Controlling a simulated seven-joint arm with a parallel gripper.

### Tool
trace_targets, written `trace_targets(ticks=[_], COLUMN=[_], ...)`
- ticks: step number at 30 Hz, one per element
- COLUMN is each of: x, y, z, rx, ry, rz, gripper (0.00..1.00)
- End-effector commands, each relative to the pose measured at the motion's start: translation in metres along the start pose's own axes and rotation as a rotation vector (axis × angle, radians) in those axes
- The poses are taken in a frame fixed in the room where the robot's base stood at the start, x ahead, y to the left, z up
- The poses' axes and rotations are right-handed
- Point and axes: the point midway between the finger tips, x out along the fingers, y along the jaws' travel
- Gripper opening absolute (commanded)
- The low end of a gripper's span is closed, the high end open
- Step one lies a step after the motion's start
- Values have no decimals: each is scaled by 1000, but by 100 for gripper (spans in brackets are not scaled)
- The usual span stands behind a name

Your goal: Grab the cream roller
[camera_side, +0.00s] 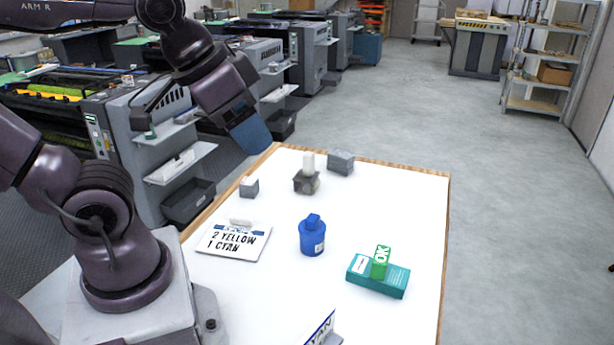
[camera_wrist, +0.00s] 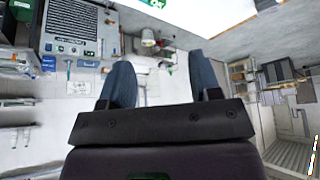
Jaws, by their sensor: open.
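A pale cream upright cylinder (camera_side: 308,163), which looks like the cream roller, stands in a dark grey-brown holder (camera_side: 300,183) toward the far end of the white table. My gripper (camera_side: 252,138) is raised, to the left of the roller and apart from it, with blue fingers pointing down and right. The wrist view shows the two blue fingers of my gripper (camera_wrist: 161,78) spread apart with nothing between them. I cannot tell for sure whether the roller shows in the wrist view.
Grey blocks stand left (camera_side: 249,188) and right (camera_side: 341,162) of the holder. Nearer are a blue jar (camera_side: 312,240), a teal box (camera_side: 372,279) with a green OK block (camera_side: 380,262), and a card reading 2 YELLOW 1 CYAN (camera_side: 230,254). The table's right strip is clear.

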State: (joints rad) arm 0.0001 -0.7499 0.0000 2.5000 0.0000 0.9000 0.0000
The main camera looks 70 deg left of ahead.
Motion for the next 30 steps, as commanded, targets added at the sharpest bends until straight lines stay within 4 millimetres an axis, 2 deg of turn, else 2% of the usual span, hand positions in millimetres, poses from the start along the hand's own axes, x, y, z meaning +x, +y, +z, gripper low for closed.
trace_targets(ticks=[5,10,12,17,20,23,27,30], x=[-11,-49,-24,19,53,92,140,160], y=[0,-1,-13,-42,-65,-95,-148,-188], z=[-7,-28,-36,-56,-64,-67,-59,-50], rx=[0,1,32,111,177,270,466,648], ry=[4,6,-11,-14,-24,-46,-108,-175], rz=[0,1,18,19,-8,-70,-219,-355], gripper=[57,57,57,57,57,57,57,57])
